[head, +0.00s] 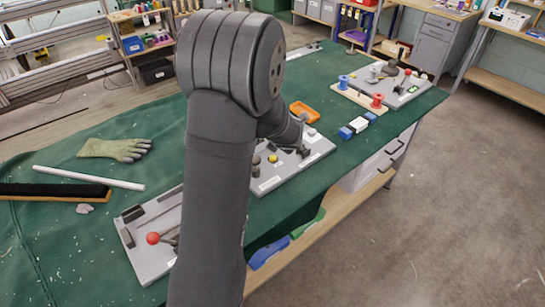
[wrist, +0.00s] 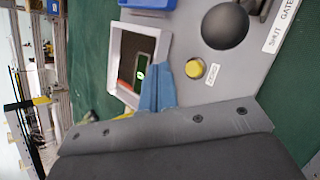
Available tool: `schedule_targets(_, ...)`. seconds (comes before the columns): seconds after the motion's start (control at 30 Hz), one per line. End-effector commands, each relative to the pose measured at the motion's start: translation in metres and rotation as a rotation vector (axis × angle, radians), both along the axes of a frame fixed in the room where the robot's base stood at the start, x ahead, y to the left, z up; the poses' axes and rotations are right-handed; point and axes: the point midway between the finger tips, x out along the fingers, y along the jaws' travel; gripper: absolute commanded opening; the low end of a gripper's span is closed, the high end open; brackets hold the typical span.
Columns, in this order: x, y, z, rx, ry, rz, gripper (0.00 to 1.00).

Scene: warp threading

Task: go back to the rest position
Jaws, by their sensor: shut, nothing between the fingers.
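My gripper (wrist: 157,88) shows in the wrist view, its blue tips together with nothing between them. It is above a light grey control panel (wrist: 258,60). Beside the tips are a framed dark display (wrist: 127,55) with a small green mark, a yellow button (wrist: 195,68) and a dark round knob (wrist: 225,25). A label by the knob reads "SHUT GATE". In the head view my arm stands across the middle and hides most of my gripper. The middle control panel (head: 318,152) shows partly behind the arm.
The green-covered table (head: 120,130) holds a glove (head: 115,149), a white rod (head: 88,178) and a front panel with a red-ball lever (head: 153,238). An orange tray (head: 304,112), blue and white blocks (head: 358,125) and red and blue spools (head: 377,100) stand at the right.

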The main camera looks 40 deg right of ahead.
Motion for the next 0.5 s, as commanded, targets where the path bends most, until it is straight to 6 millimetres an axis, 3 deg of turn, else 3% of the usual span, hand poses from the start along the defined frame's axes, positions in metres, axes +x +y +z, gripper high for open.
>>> schedule_targets(0.3,0.0,0.0,-0.019,0.003,0.002,0.0,0.0)
schedule_targets(0.5,0.0,0.0,0.01,-0.002,-0.002,0.001,0.0)
